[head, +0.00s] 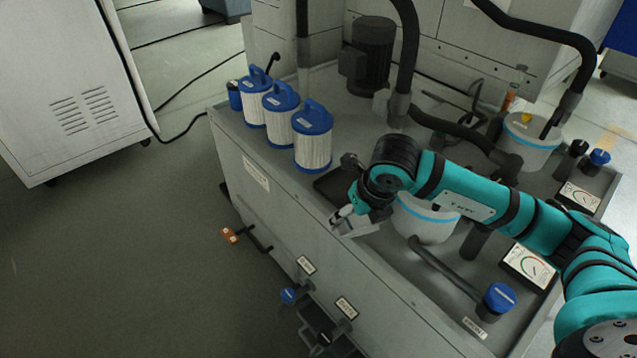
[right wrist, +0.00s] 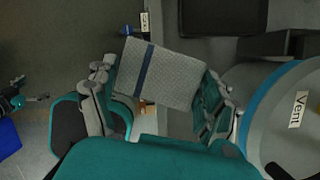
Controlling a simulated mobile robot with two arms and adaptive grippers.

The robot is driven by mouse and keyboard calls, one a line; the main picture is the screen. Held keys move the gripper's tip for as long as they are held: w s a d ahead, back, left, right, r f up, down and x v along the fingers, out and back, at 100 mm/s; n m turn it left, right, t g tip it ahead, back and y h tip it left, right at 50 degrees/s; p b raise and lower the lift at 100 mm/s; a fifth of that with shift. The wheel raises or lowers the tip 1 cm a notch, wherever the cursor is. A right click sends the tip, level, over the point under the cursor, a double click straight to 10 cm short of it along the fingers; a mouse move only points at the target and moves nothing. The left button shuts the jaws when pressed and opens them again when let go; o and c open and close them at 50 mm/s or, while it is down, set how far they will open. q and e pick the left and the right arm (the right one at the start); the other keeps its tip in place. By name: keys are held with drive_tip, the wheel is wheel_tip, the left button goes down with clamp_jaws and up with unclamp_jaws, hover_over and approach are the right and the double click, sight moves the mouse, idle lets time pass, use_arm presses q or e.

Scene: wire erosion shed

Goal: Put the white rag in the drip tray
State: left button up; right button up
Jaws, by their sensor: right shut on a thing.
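The white rag (right wrist: 165,76), with a dark blue stripe, is spread flat between the fingers of my right gripper (head: 346,217). It also shows in the head view (head: 360,229), over the front edge of the machine top. A shallow dark tray, which looks like the drip tray (head: 328,187), lies just behind the gripper, partly hidden by the arm. In the right wrist view its dark rim (right wrist: 224,34) is above and right of the rag, apart from it. My left gripper (right wrist: 29,95) seems to show small at the left of that view; its jaw state is unclear.
Several white filters with blue caps (head: 313,137) stand left of the tray. A round white pot labelled Vent (right wrist: 275,110) stands close right of the gripper. Black hoses (head: 455,130) and a motor (head: 370,55) are behind. Valves (head: 290,296) stick out from the front panel.

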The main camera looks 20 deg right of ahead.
drive_tip(key=shift+w+a+f, duration=0.2)
drive_tip(key=shift+w+a, duration=0.05)
drive_tip(key=shift+w, duration=0.1)
drive_tip(key=shift+w+r, duration=0.1)
drive_tip(key=shift+w, duration=0.2)
drive_tip(key=w+d, duration=0.2)
drive_tip(key=w, duration=0.2)
drive_tip(key=w+d+f, duration=0.1)
drive_tip(key=w+d, duration=0.1)
drive_tip(key=w, duration=0.3)
drive_tip(key=w+d, duration=0.2)
drive_tip(key=w, duration=0.2)
drive_tip(key=shift+w+d+f, duration=0.2)
drive_tip(key=shift+w, duration=0.15)
drive_tip(key=shift+f+b, duration=0.3)
wheel_tip(320, 180, down, 3)
drive_tip(key=shift+r, duration=0.1)
drive_tip(key=o, duration=1.2)
drive_tip(key=shift+o, duration=1.2)
use_arm(q)
drive_tip(key=r, duration=0.1)
drive_tip(key=w+r, duration=0.1)
drive_tip(key=r, duration=0.2)
drive_tip(key=shift+w, duration=0.25)
drive_tip(key=shift+w, duration=0.1)
